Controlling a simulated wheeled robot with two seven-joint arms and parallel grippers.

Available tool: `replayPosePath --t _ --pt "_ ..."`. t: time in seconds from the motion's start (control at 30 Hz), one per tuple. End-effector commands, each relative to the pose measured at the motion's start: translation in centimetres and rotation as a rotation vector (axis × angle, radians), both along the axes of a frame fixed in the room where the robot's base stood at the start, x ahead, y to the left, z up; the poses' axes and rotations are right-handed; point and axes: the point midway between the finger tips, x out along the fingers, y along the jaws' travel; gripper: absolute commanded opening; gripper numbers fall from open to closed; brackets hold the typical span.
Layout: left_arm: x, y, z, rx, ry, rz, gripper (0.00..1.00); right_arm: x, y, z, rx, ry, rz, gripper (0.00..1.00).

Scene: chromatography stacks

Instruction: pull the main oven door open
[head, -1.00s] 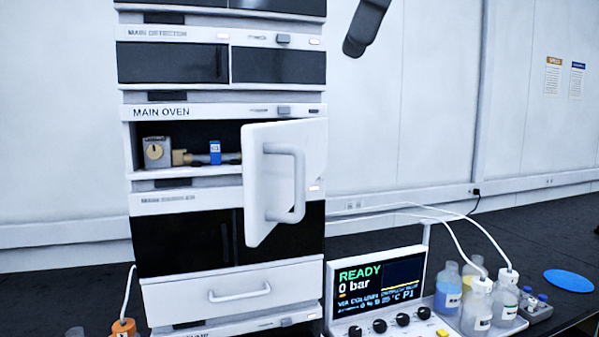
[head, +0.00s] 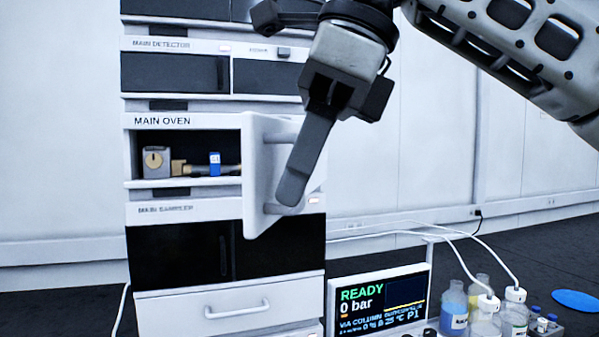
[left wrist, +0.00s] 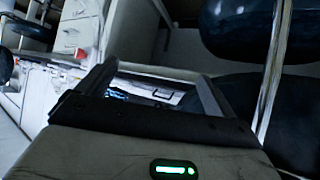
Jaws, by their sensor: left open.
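The main oven (head: 140,121) is in the stack at left in the head view. Its white door (head: 258,150) stands swung open toward me at the right of the oven opening. The door handle (head: 274,209) is partly hidden behind my right gripper. My right gripper (head: 290,198) reaches down from the upper right, with its finger overlapping the handle. Only one finger shows clearly, so I cannot tell whether it is open or shut or touching the handle.
Inside the oven are a grey block with a brass dial (head: 153,160) and a blue-tagged fitting (head: 214,163). The main detector (head: 175,72) is above and a drawer (head: 170,310) below. A display (head: 380,300) and several bottles (head: 484,318) with tubes stand at lower right.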

Motion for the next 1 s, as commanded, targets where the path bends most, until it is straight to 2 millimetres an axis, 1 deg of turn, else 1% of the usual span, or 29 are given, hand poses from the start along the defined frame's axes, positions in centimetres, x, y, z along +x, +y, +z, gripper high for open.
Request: replayPosePath --t 0.23,0.27,0.3,0.37,0.57,0.67,0.77,0.83,0.97,1.0 --pt "-0.2 0.0 -0.1 0.0 0.004 -0.001 0.93 0.0 0.0 -0.1 0.0 0.0 0.0 0.31" --pt "-0.2 0.0 -0.1 0.0 0.005 0.0 0.93 0.0 0.0 -0.1 0.0 0.0 0.0 0.28" --pt "-0.3 0.0 -0.1 0.0 0.006 0.0 0.93 0.0 0.0 -0.1 0.0 0.0 0.0 0.17" --pt "-0.3 0.0 -0.2 0.0 0.007 0.0 0.93 0.0 0.0 -0.1 0.0 0.0 0.0 0.0" --pt "-0.5 0.0 -0.2 0.001 0.01 -0.001 0.93 0.0 0.0 -0.1 0.0 0.001 0.0 0.0" --pt "-0.5 0.0 -0.3 0.001 0.01 -0.001 0.93 -0.1 -0.4 -0.1 0.001 0.001 0.0 0.0" --pt "-0.5 0.1 -0.3 0.002 0.01 0.0 0.93 -0.2 -1.4 -0.1 0.002 0.0 -0.001 0.0" --pt "-0.5 0.1 -0.3 0.002 0.01 0.0 0.93 -0.3 -2.5 -0.1 0.002 0.002 -0.001 0.0" --pt "-0.4 0.1 -0.3 0.002 0.009 0.0 0.93 -0.4 -5.5 -0.1 0.002 0.002 -0.005 0.0" --pt "-0.4 0.1 -0.2 0.002 0.009 0.0 0.93 -0.4 -6.6 0.0 0.003 0.002 -0.006 0.0"
